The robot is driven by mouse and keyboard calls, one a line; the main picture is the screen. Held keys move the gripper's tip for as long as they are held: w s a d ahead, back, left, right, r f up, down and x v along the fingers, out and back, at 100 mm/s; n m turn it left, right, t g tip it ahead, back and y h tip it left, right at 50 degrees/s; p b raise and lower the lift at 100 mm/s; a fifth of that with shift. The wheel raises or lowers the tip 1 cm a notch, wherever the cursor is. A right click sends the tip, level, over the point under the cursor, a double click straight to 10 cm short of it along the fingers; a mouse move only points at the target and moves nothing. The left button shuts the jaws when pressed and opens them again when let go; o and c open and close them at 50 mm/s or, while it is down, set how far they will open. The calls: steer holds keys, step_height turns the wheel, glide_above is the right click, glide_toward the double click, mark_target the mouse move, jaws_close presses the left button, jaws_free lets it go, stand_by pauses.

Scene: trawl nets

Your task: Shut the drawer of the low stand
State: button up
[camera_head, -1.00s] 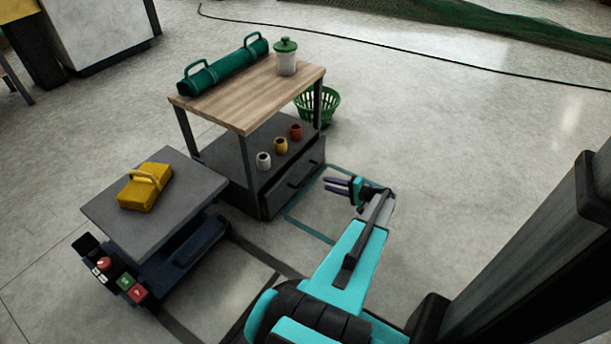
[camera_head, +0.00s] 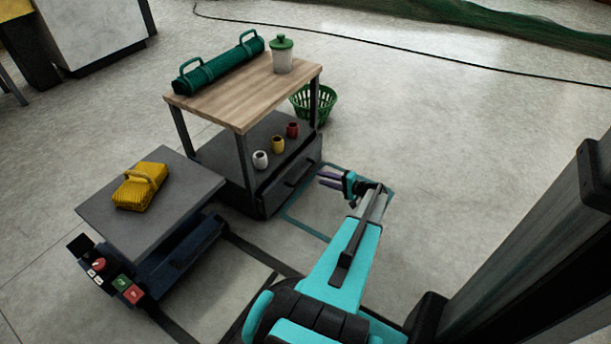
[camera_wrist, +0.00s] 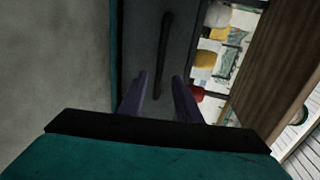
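The low stand (camera_head: 150,228) at left has a grey top with a yellow bag (camera_head: 140,187) on it. Its navy drawer (camera_head: 183,258) stands out a little below the top; how far is hard to tell. My gripper (camera_head: 322,180) is open and empty, well to the right of this stand. Its purple fingers point at the dark drawer front (camera_head: 290,180) of the wood-topped bench (camera_head: 240,98). In the wrist view my gripper (camera_wrist: 159,85) has its fingers apart before that front, whose bar handle (camera_wrist: 163,55) lies ahead. No contact shows.
A white, a yellow and a red cup (camera_head: 292,129) stand on the bench shelf. A green roll (camera_head: 222,65) and a lidded jar (camera_head: 282,56) lie above. A green basket (camera_head: 314,106) stands behind the bench. The floor to the right is open.

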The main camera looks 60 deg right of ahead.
mark_target(307, 173)
steer(key=shift+b+x, duration=1.45)
steer(key=shift+x, duration=3.6)
steer(key=shift+c, duration=0.4)
jaws_close()
